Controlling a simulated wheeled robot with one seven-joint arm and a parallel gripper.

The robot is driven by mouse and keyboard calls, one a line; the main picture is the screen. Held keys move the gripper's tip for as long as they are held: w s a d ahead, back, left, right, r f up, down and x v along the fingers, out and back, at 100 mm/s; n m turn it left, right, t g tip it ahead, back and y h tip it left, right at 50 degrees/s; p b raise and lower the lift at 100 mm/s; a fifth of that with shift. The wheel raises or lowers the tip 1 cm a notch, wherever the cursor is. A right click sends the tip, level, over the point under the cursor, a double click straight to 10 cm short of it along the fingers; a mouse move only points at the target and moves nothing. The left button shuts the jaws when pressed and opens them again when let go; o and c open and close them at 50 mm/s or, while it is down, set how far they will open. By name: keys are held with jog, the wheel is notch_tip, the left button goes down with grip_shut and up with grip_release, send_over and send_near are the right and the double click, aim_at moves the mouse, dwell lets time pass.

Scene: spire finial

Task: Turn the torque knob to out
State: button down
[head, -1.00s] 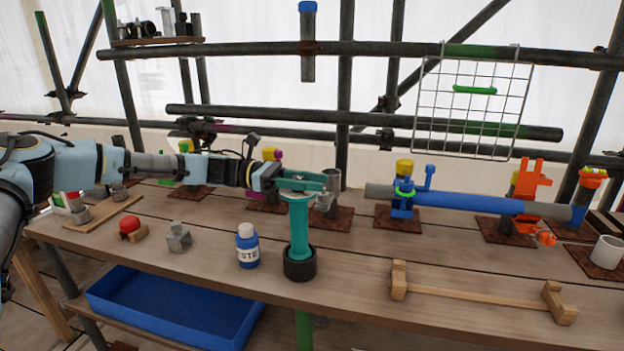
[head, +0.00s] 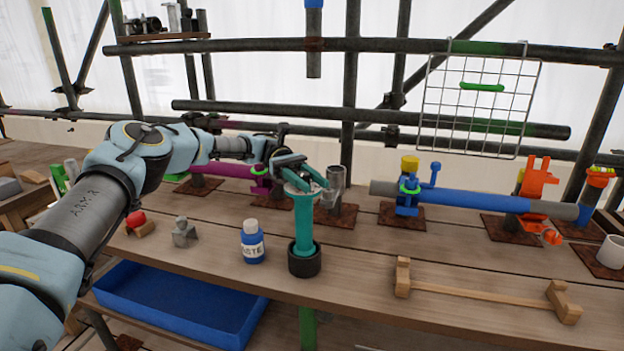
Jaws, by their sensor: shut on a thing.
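A teal tool (head: 303,222) with a wide top stands upright in a black round cup (head: 305,261) near the table's front edge. My gripper (head: 308,187) is at its top, with teal fingers shut around the small part there. I take this part to be the torque knob; the fingers mostly hide it, and I cannot read any marking or its turned position. My gripper comes in from the upper left, above the tool.
A blue and white bottle (head: 252,242) stands just left of the cup. A grey upright tube (head: 335,184) is close behind the gripper. A grey block (head: 184,232) and a red-topped piece (head: 137,221) are further left. A wooden rack (head: 480,293) lies at the front right.

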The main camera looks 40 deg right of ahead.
jog(key=shift+a+f+y, duration=0.1)
jog(key=shift+f+y, duration=0.05)
jog(key=shift+y, duration=0.15)
jog(key=shift+c, duration=2.4)
grip_release()
jog(key=shift+w, duration=0.1)
